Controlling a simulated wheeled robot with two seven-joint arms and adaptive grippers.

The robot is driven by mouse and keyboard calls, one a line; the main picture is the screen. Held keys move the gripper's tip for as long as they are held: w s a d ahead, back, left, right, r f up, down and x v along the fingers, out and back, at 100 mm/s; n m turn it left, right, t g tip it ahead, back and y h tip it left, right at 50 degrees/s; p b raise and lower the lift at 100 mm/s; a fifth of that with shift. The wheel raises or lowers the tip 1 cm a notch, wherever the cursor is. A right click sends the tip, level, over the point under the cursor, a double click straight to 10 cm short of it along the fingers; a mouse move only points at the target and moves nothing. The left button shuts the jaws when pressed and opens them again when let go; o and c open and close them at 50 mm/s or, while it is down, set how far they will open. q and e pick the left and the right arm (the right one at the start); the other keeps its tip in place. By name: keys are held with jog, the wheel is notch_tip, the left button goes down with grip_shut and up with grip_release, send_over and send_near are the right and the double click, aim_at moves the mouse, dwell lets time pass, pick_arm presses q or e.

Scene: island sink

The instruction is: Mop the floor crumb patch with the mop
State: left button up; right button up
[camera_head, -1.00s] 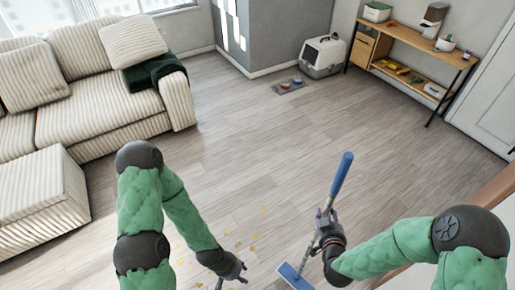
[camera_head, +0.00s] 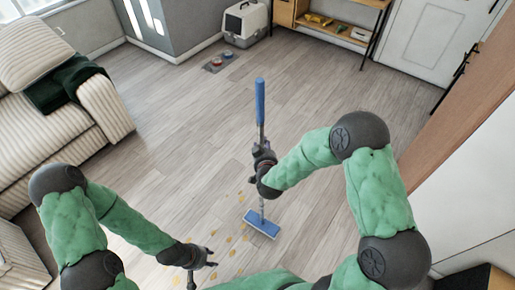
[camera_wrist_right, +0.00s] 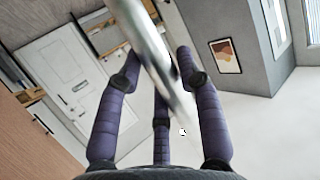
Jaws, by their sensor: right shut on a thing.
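The mop has a blue upper handle (camera_head: 260,102), a grey pole and a flat blue head (camera_head: 262,224). My right gripper (camera_head: 263,160) is shut around the pole below the blue handle. The mop stands nearly upright, its head at the floor by the right side of the crumb patch (camera_head: 228,239). The patch is several scattered yellow-orange bits on the floorboards. In the right wrist view, the blurred metal pole (camera_wrist_right: 158,60) passes between the fingers of my right gripper (camera_wrist_right: 165,80). My left gripper (camera_head: 208,257) is low, left of the crumbs; a thin rod shows below it, and its finger state is unclear.
A striped sofa (camera_head: 100,108) with a dark green blanket stands at the left. A pet carrier (camera_head: 245,24) and a mat with bowls (camera_head: 220,62) are at the back. A wooden shelf (camera_head: 330,24) and white door (camera_head: 430,40) are back right. The middle floor is clear.

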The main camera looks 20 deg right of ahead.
jog(key=w+f+b, duration=0.3)
jog(key=f+b, duration=0.2)
jog(key=f, duration=0.1)
jog(key=shift+a+f+m+h+b, duration=0.3)
jog(key=shift+a+m+b, duration=0.05)
jog(key=shift+m, duration=0.05)
dwell(0.3)
